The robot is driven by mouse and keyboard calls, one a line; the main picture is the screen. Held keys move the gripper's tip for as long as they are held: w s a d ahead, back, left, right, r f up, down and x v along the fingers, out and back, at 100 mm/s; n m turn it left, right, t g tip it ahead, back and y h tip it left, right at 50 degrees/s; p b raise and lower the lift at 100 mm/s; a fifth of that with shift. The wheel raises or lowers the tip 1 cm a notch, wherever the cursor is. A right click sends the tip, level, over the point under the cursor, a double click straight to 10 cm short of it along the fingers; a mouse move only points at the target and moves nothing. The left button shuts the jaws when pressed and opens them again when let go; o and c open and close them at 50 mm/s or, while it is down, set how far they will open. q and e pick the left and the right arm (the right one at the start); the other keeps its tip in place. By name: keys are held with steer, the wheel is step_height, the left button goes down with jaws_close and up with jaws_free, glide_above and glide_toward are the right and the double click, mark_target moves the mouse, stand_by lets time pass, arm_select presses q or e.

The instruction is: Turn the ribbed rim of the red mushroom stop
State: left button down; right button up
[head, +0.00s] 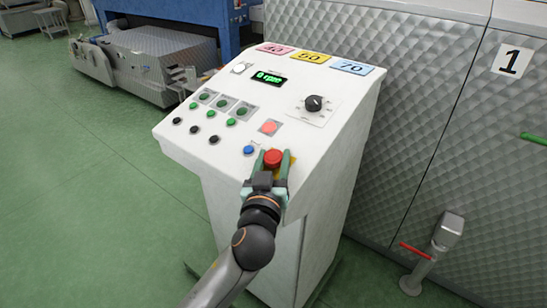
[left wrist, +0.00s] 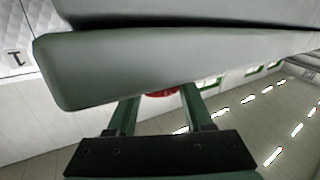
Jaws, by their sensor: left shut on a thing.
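The red mushroom stop (head: 273,157) sits on a yellow plate (head: 291,167) near the lower right corner of the white sloped control panel (head: 325,128). My left gripper (head: 274,162) reaches it from below, one green finger on each side of the red head. The jaws are shut on its rim. In the left wrist view, a sliver of the red stop (left wrist: 161,93) shows between the two fingers of the left gripper (left wrist: 161,97). A large grey shape covers most of the stop there. The ribs of the rim are too small to make out. My right gripper is not in view.
Several green and black buttons, a black dial (head: 314,103) and a green-lit display (head: 268,79) fill the panel. A post with a red lever (head: 416,250) stands right. Green floor lies open left.

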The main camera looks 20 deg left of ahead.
arm_select(q)
steer(key=m+h, duration=0.1)
steer(key=m+h+p, duration=0.1)
steer(key=h, duration=0.1)
steer(key=shift+a+r+m+p, duration=0.1)
steer(key=shift+r+m+p, duration=0.1)
steer(key=shift+m+p, duration=0.15)
steer(key=m+h+p, duration=0.3)
steer(key=m+h, duration=0.1)
steer(key=h, duration=0.1)
steer(key=shift+a+m+h, duration=0.1)
steer(key=shift+m+h, duration=0.25)
steer(key=shift+h, duration=0.05)
steer(key=shift+f+m+g+h+p, duration=0.15)
steer(key=shift+m+g+h+p, duration=0.7)
steer(key=shift+h, duration=0.35)
steer(key=shift+f, duration=0.1)
steer(key=shift+c, duration=1.5)
jaws_free()
